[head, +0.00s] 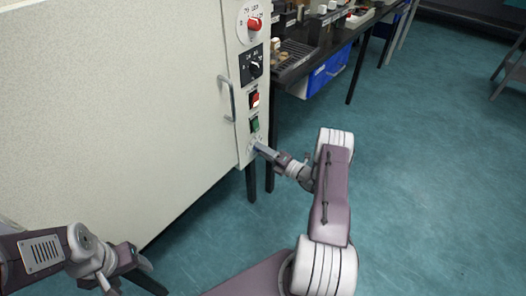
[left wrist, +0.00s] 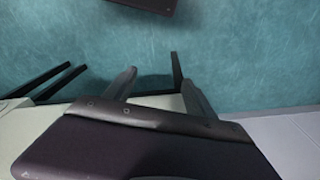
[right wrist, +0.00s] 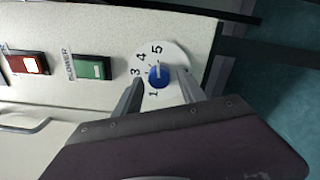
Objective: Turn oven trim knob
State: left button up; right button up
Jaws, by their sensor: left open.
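The small blue knob (right wrist: 158,77) sits on a white round dial (right wrist: 176,56) with printed numbers, low on the oven's control strip. In the right wrist view its white mark points toward the 5. My right gripper (right wrist: 159,88) is open, its two fingers on either side of the knob with a gap visible around it. In the head view my right gripper (head: 257,147) is at the bottom of the strip and mostly hides the dial. My left gripper (head: 125,275) is at the lower left, open and empty above the floor. It also shows in the left wrist view (left wrist: 158,76).
The cream oven (head: 110,110) has a door handle (head: 227,98) left of the strip. Above the dial are a green switch (head: 254,124), a lit red switch (head: 254,99), a black knob (head: 255,69) and a red knob (head: 254,24). A dark bench (head: 300,68) stands behind.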

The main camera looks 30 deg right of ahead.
jog(key=p+v, duration=0.2)
jog(key=v, duration=0.7)
dwell(0.4)
